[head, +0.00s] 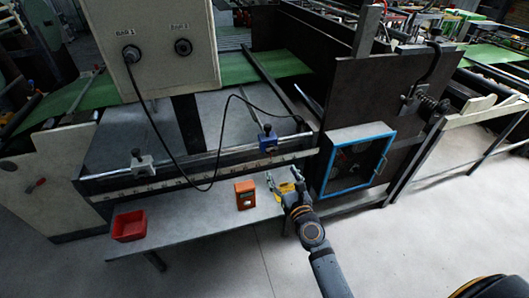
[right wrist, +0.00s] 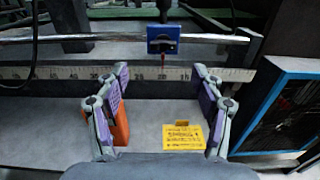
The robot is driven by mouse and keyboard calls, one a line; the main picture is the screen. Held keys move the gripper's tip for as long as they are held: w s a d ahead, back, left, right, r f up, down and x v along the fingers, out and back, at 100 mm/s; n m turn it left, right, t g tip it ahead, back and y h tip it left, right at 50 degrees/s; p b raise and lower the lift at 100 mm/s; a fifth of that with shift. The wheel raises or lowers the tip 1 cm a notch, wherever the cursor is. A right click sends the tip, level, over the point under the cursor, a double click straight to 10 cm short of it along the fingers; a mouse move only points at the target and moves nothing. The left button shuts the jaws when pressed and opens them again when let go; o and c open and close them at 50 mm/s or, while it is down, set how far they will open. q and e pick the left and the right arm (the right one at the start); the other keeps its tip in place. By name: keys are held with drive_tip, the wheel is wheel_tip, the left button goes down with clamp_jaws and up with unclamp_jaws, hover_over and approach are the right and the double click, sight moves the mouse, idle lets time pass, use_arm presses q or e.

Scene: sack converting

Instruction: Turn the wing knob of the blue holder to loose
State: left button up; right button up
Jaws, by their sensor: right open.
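The blue holder (head: 267,142) sits on the horizontal rail above the ruler strip. In the right wrist view the blue holder (right wrist: 163,42) is at the upper middle, with a dark upright part (right wrist: 163,12) above it and a thin reddish tip below. I cannot tell which way its wing knob is turned. My right gripper (head: 284,181) is in front of and below the holder, apart from it. In the right wrist view my right gripper (right wrist: 161,78) has its fingers spread wide, with nothing between them. My left gripper is not in view.
An orange box (head: 245,194) and a yellow card (right wrist: 183,137) are on the grey shelf by my right gripper. A red bin (head: 129,227) stands at the shelf's left. A grey holder (head: 141,164) shares the rail. A black cable hangs across it. A blue-framed box (head: 355,160) stands right.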

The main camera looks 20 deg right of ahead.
sight(273, 151)
drive_tip(key=w, duration=0.9)
drive_tip(key=shift+w+f, duration=0.25)
drive_tip(key=shift+w, duration=0.1)
drive_tip(key=shift+w+d, duration=0.2)
drive_tip(key=shift+w, duration=0.25)
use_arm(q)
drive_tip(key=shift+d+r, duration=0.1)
use_arm(e)
drive_tip(key=shift+a, duration=0.1)
drive_tip(key=shift+c, duration=0.4)
drive_tip(key=c, duration=1.1)
